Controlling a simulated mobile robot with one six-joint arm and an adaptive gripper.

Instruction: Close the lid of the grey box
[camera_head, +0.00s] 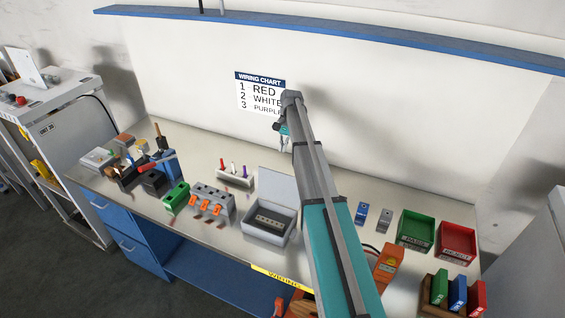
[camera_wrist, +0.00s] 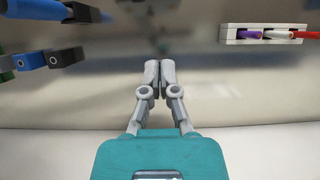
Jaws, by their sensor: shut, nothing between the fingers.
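The grey box (camera_head: 268,231) stands on the bench left of my arm in the head view. Its lid (camera_head: 277,188) is up, tilted back toward the wall, and a dark slotted part shows inside. My gripper (camera_head: 284,146) is above the back of the bench, in front of the wall and beyond the raised lid. In the wrist view my gripper (camera_wrist: 159,66) has its fingers together with nothing between them. The box does not show in the wrist view.
A holder with coloured pens (camera_head: 234,176) stands left of the lid; it also shows in the wrist view (camera_wrist: 268,34). A grey block with orange levers (camera_head: 208,202) is beside the box. Green (camera_head: 416,231) and red (camera_head: 457,243) bins stand right of my arm.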

